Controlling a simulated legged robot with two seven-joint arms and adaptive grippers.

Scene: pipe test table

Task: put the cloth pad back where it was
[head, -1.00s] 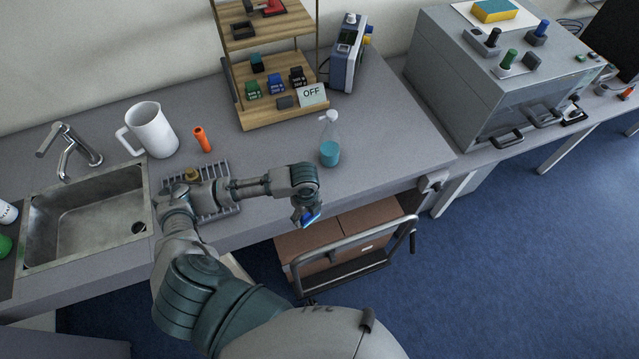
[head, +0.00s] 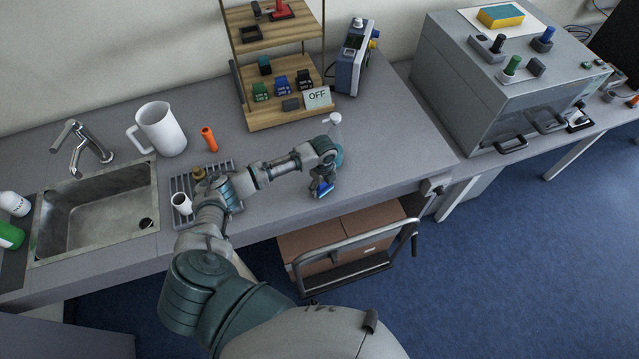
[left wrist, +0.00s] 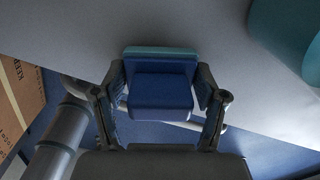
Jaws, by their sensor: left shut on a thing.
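The cloth pad (left wrist: 160,90) is a blue block with a teal strip along its far side. My left gripper (left wrist: 160,97) is shut on it, with one finger at each side. In the head view the left gripper (head: 321,186) is over the bench's front edge, and a little blue of the pad shows below it. Whether the pad touches the bench cannot be told. My right gripper is in neither view.
A wooden shelf (head: 290,116) with an OFF sign stands behind. A drying rack (head: 178,186) with a white cup lies left. A cart with boxes (head: 340,238) is below the front edge.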

